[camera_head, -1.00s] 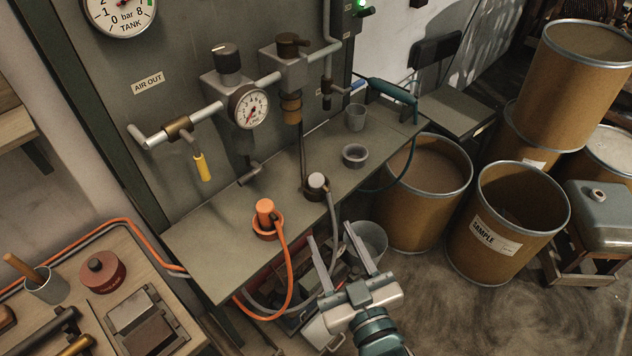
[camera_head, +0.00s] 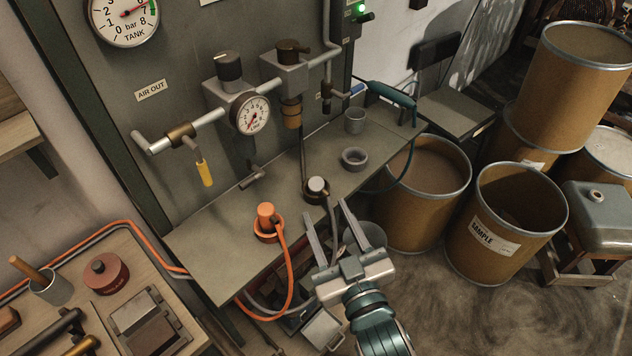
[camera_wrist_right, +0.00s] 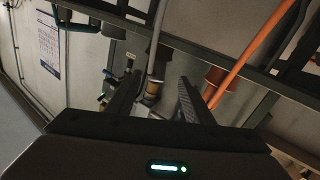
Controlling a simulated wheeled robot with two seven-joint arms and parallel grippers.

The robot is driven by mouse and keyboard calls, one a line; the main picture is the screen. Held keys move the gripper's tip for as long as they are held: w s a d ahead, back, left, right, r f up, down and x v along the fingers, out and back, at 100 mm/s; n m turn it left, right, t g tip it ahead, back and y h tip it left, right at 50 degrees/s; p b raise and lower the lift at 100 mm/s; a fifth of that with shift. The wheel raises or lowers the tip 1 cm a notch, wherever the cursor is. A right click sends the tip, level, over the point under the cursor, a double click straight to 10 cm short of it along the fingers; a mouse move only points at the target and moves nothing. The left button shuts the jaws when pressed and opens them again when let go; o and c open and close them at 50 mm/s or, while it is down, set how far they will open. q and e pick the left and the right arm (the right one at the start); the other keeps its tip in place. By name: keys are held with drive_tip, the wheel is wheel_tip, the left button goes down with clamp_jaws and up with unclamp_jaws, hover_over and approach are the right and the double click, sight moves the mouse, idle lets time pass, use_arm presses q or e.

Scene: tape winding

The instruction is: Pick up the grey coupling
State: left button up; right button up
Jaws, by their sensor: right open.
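The grey coupling (camera_head: 317,186) has a pale top and sits upright in a dark round holder near the front edge of the grey shelf. A grey hose (camera_head: 333,220) hangs from it, down past my right gripper. My right gripper (camera_head: 326,207) is open, its two fingers pointing up the picture, with the tips just below the coupling and the hose between them. Nothing is gripped. In the right wrist view the spread fingers (camera_wrist_right: 156,80) show, with a grey hose (camera_wrist_right: 160,30) running down toward the gap. My left gripper is not in view.
An orange coupling (camera_head: 266,212) with an orange hose stands left of the grey one on the shelf (camera_head: 215,255). A grey ring (camera_head: 354,158) and a cup (camera_head: 355,120) stand farther back. A bucket (camera_head: 372,236) is behind the gripper; brown drums (camera_head: 510,220) stand right.

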sight(318, 193)
drive_tip(key=p+x, duration=0.2)
drive_tip(key=x, duration=0.5)
drive_tip(key=shift+w+a, duration=0.15)
drive_tip(key=shift+w, duration=0.2)
drive_tip(key=shift+w+a+r+p, duration=0.1)
drive_tip(key=shift+w+p, duration=0.4)
drive_tip(key=shift+w, duration=0.05)
drive_tip(key=p+x, duration=0.1)
drive_tip(key=x, duration=0.2)
drive_tip(key=shift+w+p, duration=0.3)
drive_tip(key=shift+w, duration=0.25)
drive_tip(key=c, duration=1.2)
